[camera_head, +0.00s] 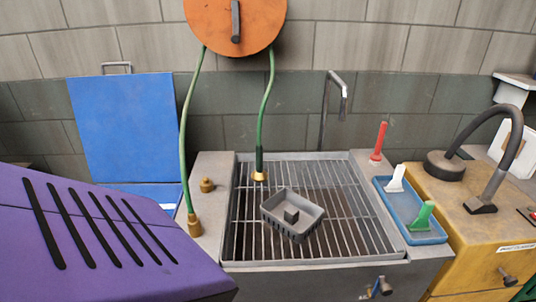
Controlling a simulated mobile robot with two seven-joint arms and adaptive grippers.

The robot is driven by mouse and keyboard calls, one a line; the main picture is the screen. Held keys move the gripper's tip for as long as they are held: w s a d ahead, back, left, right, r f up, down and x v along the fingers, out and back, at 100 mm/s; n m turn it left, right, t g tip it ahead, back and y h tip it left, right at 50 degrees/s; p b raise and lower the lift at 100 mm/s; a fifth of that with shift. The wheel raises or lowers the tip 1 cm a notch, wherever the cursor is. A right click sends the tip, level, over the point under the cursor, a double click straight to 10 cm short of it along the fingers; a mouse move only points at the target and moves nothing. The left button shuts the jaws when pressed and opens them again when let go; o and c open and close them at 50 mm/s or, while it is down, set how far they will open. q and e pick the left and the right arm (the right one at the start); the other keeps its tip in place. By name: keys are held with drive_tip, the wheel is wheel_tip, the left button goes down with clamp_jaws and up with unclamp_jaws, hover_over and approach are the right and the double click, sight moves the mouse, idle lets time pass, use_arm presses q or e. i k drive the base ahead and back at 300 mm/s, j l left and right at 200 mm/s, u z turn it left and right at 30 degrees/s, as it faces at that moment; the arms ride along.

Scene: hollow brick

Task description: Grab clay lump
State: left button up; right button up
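A small dark grey lump (291,214) sits inside a shallow grey basket (313,219). It is the only thing in view that looks like the clay lump, but I cannot tell its material. The basket stands tilted in the picture on the metal grate (350,237) of a grey sink. Neither of my grippers is in view.
A purple slotted housing (120,235) fills the lower left. A green hose (266,110) hangs from an orange reel (235,22) over the grate. A blue tray (411,217) with white and green tools and a yellow cabinet (462,240) stand right. Bare grate surrounds the basket.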

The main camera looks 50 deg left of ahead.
sight(290, 216)
drive_tip(key=u, duration=1.35)
